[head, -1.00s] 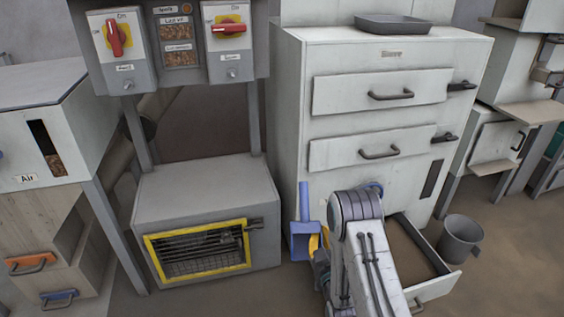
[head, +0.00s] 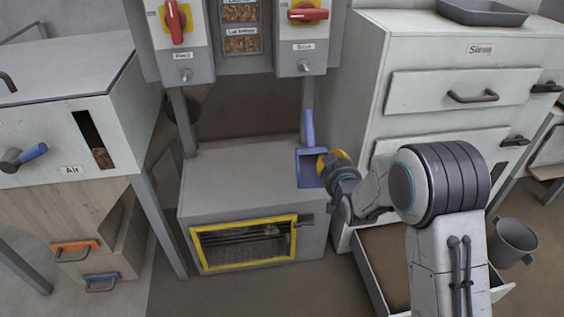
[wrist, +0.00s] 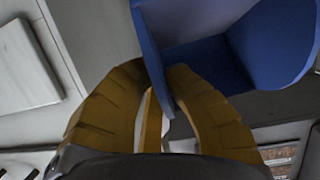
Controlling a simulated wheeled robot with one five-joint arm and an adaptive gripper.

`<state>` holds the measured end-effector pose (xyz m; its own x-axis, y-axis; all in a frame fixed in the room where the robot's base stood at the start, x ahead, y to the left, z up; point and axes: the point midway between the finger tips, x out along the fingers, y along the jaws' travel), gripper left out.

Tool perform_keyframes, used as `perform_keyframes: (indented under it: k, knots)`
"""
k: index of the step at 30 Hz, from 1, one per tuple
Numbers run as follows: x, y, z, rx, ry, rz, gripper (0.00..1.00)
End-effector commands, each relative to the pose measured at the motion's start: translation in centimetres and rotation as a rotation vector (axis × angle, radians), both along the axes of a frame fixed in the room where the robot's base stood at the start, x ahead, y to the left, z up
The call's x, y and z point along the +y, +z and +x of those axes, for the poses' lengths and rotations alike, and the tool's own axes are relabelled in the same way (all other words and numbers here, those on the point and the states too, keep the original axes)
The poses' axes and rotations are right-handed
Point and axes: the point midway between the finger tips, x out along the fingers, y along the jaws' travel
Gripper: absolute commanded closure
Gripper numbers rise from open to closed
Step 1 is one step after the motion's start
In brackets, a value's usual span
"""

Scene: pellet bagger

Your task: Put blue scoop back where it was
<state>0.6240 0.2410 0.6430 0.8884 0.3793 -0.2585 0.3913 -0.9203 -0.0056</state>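The blue scoop (head: 310,168) hangs in the air with its handle pointing up, in front of the right part of the grey box with the yellow-framed grille. My gripper (head: 324,165) has yellow fingers and is at the scoop's right side. In the wrist view, the fingers (wrist: 160,82) are shut on a thin side wall of the scoop (wrist: 205,55), whose open hollow shows at the upper right. The head view does not show the scoop touching the grey box.
The grey box (head: 230,170) stands below two red-handled switches (head: 173,18). The Sieve cabinet (head: 450,50) is at right, its bottom drawer (head: 372,268) pulled out. A grey bucket (head: 512,240) stands right of it. The Air cabinet (head: 60,135) is at left.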

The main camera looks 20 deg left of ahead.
Motion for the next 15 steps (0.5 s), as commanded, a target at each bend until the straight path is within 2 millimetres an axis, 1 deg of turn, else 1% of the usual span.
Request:
perform_keyframes:
  k: [1, 3, 6, 9, 12, 15]
  knots:
    - [1.8, 1.4, 1.1, 0.003, 0.02, -0.001, 1.0]
    - [3.6, 2.3, 2.4, 0.02, 0.037, -0.008, 1.0]
    - [5.8, 3.2, 4.1, 0.044, 0.055, -0.018, 1.0]
    - [7.4, 3.8, 6.0, 0.066, 0.064, -0.029, 1.0]
    - [8.2, 3.9, 7.5, 0.084, 0.064, -0.036, 1.0]
    - [8.7, 3.8, 8.6, 0.098, 0.063, -0.043, 1.0]
